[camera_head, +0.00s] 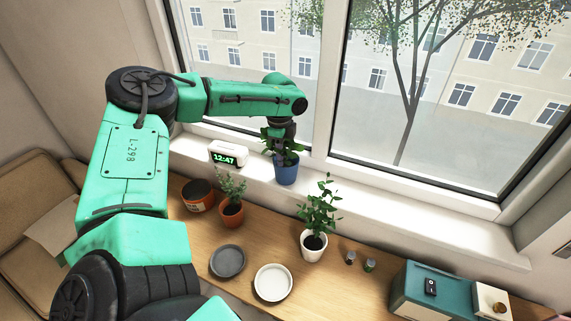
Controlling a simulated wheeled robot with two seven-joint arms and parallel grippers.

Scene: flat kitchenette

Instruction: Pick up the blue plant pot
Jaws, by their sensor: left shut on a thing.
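The blue plant pot (287,174) holds a green plant and is at the window sill, upright. I cannot tell whether it rests on the sill or hangs just above it. My left gripper (283,148) comes down from above, among the leaves at the pot's top, and is shut on the pot. The fingertips are partly hidden by the leaves. My right gripper is not in view.
A white clock (228,153) stands on the sill left of the pot. The window is close behind.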

